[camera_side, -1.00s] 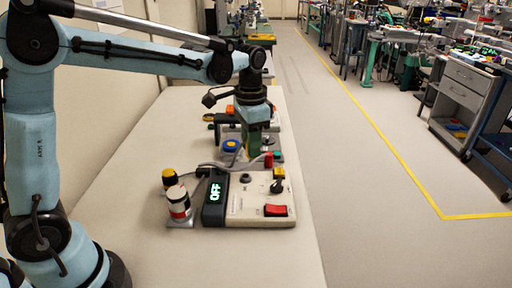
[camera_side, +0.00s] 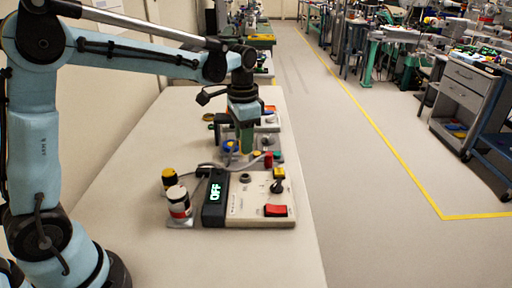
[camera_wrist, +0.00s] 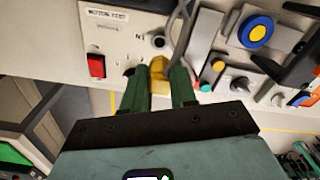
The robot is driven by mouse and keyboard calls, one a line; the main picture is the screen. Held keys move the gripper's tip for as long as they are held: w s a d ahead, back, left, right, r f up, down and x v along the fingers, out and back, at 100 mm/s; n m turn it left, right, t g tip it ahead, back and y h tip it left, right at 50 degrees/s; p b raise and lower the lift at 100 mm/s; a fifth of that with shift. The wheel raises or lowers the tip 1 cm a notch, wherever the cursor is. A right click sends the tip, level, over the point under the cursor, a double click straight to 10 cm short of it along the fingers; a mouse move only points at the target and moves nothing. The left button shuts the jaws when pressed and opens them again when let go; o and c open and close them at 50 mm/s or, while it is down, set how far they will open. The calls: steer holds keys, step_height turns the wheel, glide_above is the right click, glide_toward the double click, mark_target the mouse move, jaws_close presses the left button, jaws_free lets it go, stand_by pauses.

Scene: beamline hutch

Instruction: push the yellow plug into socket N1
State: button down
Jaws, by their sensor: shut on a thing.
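My gripper (camera_wrist: 157,82) is shut on the yellow plug (camera_wrist: 158,73), which shows between its two green fingers in the wrist view. Socket N1 (camera_wrist: 158,42) is a dark round hole in a pale panel (camera_wrist: 122,42), just beyond the plug in the wrist view, with an "N1" label beside it. The plug appears apart from the socket; its tip is partly hidden. In the side view my gripper (camera_side: 246,150) points down over the equipment behind the box with the OFF display, and its fingers largely hide the plug.
A grey cable (camera_wrist: 182,30) runs close beside the socket. A red switch (camera_wrist: 97,65) and a blue-and-yellow button (camera_wrist: 256,32) flank the area. In the side view, the OFF display (camera_side: 215,192), a red rocker (camera_side: 276,210) and a white-and-red cylinder (camera_side: 178,201) stand nearer the camera.

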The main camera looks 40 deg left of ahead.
steer(key=shift+f, duration=3.1)
steer(key=shift+f, duration=0.55)
steer(key=c, duration=0.8)
jaws_free()
